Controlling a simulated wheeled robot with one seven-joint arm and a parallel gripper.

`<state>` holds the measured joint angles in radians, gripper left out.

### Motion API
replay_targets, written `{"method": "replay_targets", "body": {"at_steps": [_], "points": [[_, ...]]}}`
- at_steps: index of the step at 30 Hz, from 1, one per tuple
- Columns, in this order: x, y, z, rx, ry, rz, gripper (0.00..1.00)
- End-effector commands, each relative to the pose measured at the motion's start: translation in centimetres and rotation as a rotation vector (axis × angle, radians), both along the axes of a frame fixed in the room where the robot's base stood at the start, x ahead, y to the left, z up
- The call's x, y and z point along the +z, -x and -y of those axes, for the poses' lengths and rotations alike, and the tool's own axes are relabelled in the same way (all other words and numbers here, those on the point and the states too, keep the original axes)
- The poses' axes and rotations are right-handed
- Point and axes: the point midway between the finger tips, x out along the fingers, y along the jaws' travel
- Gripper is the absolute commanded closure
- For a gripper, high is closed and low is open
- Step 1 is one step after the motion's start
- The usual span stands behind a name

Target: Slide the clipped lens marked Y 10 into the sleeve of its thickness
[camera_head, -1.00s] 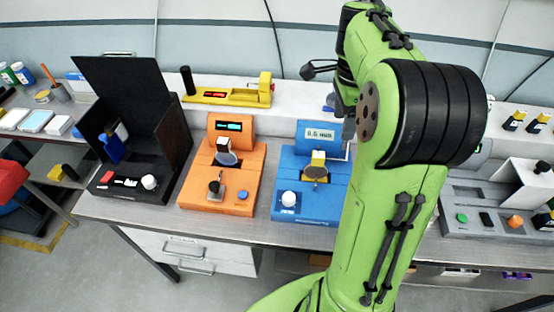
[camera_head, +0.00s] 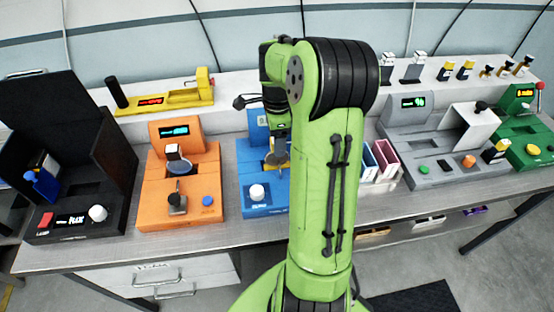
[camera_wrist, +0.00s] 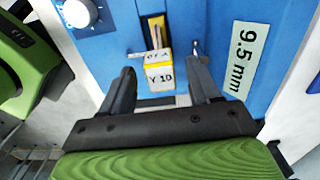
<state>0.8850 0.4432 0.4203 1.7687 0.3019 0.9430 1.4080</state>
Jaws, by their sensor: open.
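A yellow-and-white clip marked Y 10 (camera_wrist: 160,77) stands in the blue gauge (camera_wrist: 115,45). Its lens is not clear in the wrist view. The gauge's display (camera_wrist: 243,60) reads 9.5 mm. My gripper (camera_wrist: 162,70) is open, with one finger on each side of the clip and a visible gap to each. In the head view the blue gauge (camera_head: 262,190) is partly behind my arm, with the yellow clip (camera_head: 277,158) just showing. Sleeves, one pink (camera_head: 386,155) and one teal (camera_head: 368,160), stand right of my arm; any others are hidden.
An orange device (camera_head: 180,205) holding another clipped lens stands left of the blue gauge. A black open-lidded box (camera_head: 110,165) is further left. A grey device (camera_head: 430,170) and a green one (camera_head: 520,140) stand to the right. A yellow device (camera_head: 165,103) sits on the back shelf.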

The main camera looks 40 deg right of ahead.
Motion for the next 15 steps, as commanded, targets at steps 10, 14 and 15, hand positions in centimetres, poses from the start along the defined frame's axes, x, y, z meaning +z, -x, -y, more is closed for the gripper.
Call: {"method": "replay_targets", "body": {"at_steps": [10,14,15], "points": [[-2.1,0.0,0.0,0.000,0.001,0.001,0.38],[-2.1,0.0,0.0,0.001,0.001,0.001,0.57],[-2.1,0.0,0.0,0.001,0.001,0.001,0.63]]}}
